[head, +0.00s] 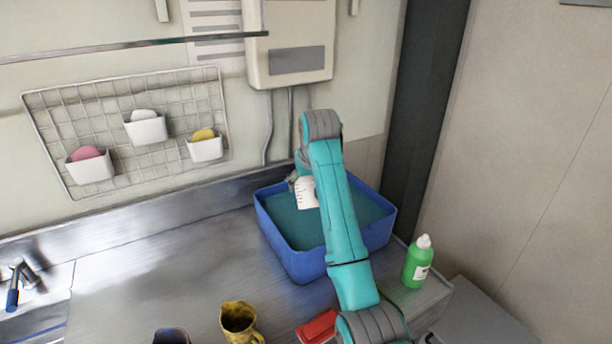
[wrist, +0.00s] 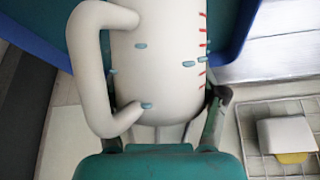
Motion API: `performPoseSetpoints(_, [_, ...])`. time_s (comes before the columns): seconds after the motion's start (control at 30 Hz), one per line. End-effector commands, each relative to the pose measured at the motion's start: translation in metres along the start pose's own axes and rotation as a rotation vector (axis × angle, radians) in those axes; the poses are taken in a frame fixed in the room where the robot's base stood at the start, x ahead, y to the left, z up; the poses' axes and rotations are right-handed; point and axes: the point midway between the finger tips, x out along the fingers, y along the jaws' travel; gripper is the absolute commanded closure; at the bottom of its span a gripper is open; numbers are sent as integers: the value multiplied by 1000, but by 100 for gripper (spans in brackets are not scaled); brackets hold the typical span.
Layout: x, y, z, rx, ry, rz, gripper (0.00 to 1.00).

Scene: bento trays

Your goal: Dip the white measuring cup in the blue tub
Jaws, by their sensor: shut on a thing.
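The white measuring cup (head: 306,194), with red marks on its side, shows over the blue tub (head: 297,265) in the head view. I cannot tell whether its lower part touches the teal liquid (head: 300,226) in the tub. In the wrist view the cup (wrist: 165,75) fills the middle, with its handle on the left and several small light-blue specks on its wall. My gripper (wrist: 162,118) is shut on the cup, one finger on each side. In the head view my arm hides part of the cup and tub, and the gripper (head: 294,180) is mostly hidden.
A green bottle (head: 417,262) stands right of the tub. A yellow jug (head: 239,322), a dark blue cup (head: 171,337) and a red item (head: 318,327) are at the front. A wire rack (head: 100,108) with white holders hangs on the wall. The counter (head: 150,275) left of the tub is clear.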

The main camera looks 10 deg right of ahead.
Motion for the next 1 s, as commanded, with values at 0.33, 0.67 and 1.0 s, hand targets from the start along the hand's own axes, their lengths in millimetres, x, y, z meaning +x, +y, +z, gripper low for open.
performPoseSetpoints(0.33, [27,0,14,0,-2,0,61])
performPoseSetpoints(0.67, [52,0,26,0,0,0,61])
performPoseSetpoints(1.0, [78,0,40,0,-2,0,61])
